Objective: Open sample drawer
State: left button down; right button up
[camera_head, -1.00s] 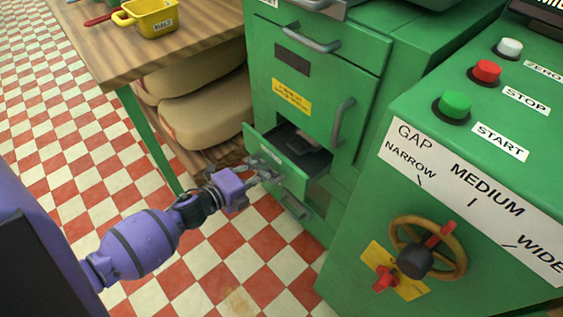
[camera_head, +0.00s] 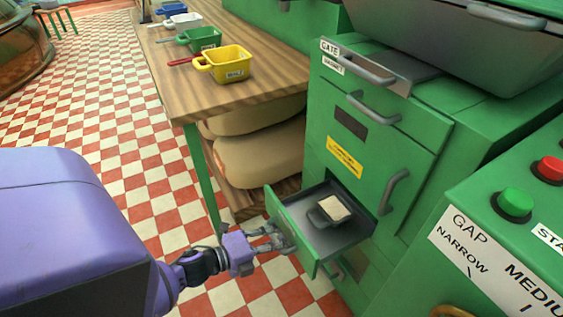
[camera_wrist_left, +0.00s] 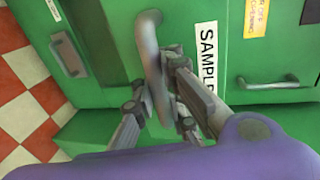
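The green sample drawer (camera_head: 292,232) stands pulled out from the low part of the green cabinet, with its grey inside showing. A small dark pan with pale contents (camera_head: 333,208) sits in it. My left gripper (camera_head: 278,238) is at the drawer's front. In the left wrist view, the fingers (camera_wrist_left: 158,105) lie on both sides of the grey drawer handle (camera_wrist_left: 149,45) and look closed on it, beside the "SAMPLE" label (camera_wrist_left: 207,55). The handle is mostly hidden by the fingers in the head view. My right gripper is not in view.
A wooden table (camera_head: 185,95) with coloured scoops, including a yellow one (camera_head: 228,66), stands to the left, with sacks (camera_head: 262,155) beneath. A green control panel (camera_head: 480,205) is at the right. Checkered floor lies open at left.

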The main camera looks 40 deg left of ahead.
pick_arm(q)
jog(key=c, duration=1.8)
grip_release()
jog(key=shift+s+a+r, duration=0.15)
jog(key=shift+s+r, duration=0.1)
jog(key=shift+s, duration=0.05)
jog(key=shift+o, duration=0.2)
jog(key=shift+w+f, duration=0.1)
jog(key=v, duration=1.2)
